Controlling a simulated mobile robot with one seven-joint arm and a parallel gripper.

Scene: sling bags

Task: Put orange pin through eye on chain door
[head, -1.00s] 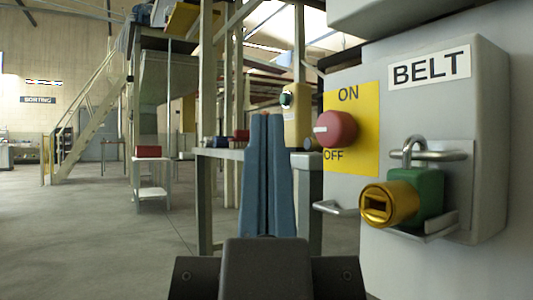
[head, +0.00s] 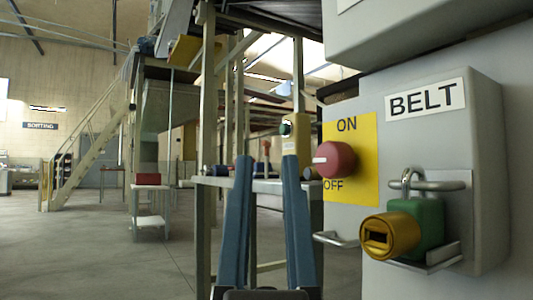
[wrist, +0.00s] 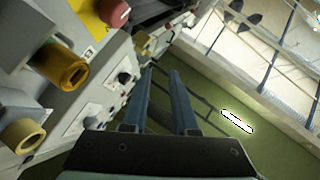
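My gripper (head: 267,165) is open and empty in the head view, its two blue fingers apart and pointing up and forward. It also shows open in the wrist view (wrist: 160,75). I cannot make out an orange pin, an eye or a chain door for certain. A small orange-red upright thing (head: 266,155) shows between the fingertips in the head view, far behind them at the bench; it is too small to identify.
Close on the right is a grey box labelled BELT (head: 484,150) with a green padlock (head: 430,220) and a brass cylinder (head: 388,236). A red knob (head: 336,160) sits on a yellow ON/OFF plate (head: 362,185). A bench (head: 216,182) stands ahead.

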